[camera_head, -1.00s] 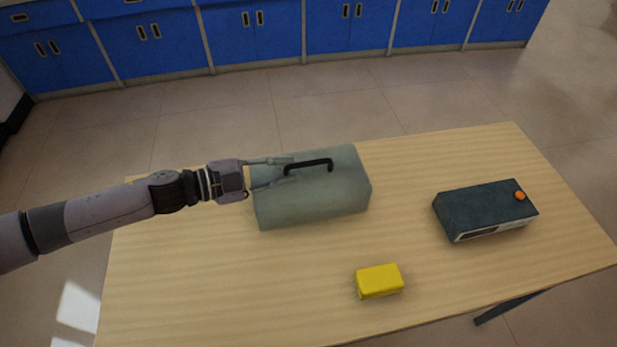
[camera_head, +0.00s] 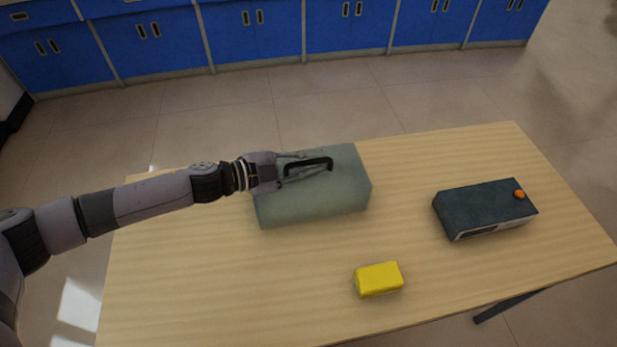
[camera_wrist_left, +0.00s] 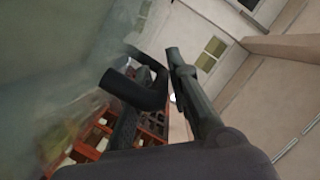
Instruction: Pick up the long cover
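The long cover (camera_head: 315,203) is a grey-green box-like cover with a black handle (camera_head: 313,164) on top, standing at the back left of the table. My left gripper (camera_head: 312,162) is over its top with the fingers apart, one on the far side and one on the near side of the handle. In the left wrist view the black handle (camera_wrist_left: 140,88) shows close in front of the fingers, and the cover's side (camera_wrist_left: 60,60) fills the left. I cannot tell whether the fingers touch the handle. My right gripper is not in view.
A dark box with an orange knob (camera_head: 485,208) stands at the right of the wooden table (camera_head: 220,285). A small yellow block (camera_head: 379,279) lies near the front. The table between them is clear. Blue cabinets (camera_head: 256,35) line the far wall.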

